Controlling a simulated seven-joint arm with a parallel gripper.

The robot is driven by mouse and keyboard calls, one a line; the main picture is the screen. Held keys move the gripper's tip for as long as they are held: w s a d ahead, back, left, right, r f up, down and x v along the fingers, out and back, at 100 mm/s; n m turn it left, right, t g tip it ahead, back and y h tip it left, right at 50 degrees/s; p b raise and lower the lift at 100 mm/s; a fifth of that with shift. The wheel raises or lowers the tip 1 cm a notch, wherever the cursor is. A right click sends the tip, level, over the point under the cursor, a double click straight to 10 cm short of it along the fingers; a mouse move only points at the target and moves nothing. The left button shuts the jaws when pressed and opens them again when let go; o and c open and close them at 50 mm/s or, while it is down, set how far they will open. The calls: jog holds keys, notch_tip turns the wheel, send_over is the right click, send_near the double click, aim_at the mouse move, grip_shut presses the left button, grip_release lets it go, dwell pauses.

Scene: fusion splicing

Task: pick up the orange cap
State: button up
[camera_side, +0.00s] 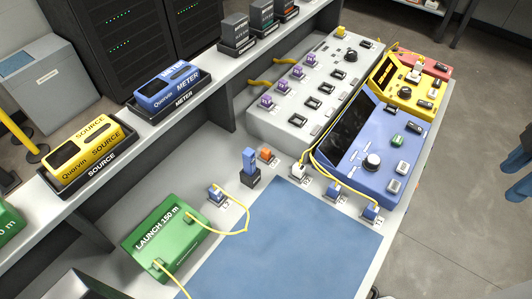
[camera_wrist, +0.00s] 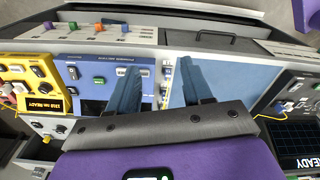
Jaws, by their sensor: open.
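In the side view a small orange block (camera_side: 265,154), which looks like the orange cap, sits in a dark holder on the bench, right beside an upright blue block (camera_side: 249,160). In the wrist view a small orange piece (camera_wrist: 124,29) stands on a grey strip near the top; I cannot tell if it is the same thing. My gripper (camera_wrist: 158,70) shows in the wrist view, its two blue fingers apart with nothing held between them. The orange piece is up and left of the fingertips.
A blue mat (camera_side: 280,248) lies clear on the bench. A green launch box (camera_side: 164,238) with yellow fibre stands to its left. A blue device (camera_side: 370,150) and a grey panel (camera_side: 300,95) stand behind and right. Yellow fibres loop near the connectors.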

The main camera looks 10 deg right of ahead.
jog(key=w+a+m+t, duration=0.1)
jog(key=w+a+m, duration=0.2)
jog(key=w+a, duration=1.5)
jog(key=m+t+y, duration=0.1)
jog(key=m, duration=0.1)
send_near(266, 150)
jog(key=x, duration=0.8)
jog(key=shift+f, duration=0.4)
grip_shut()
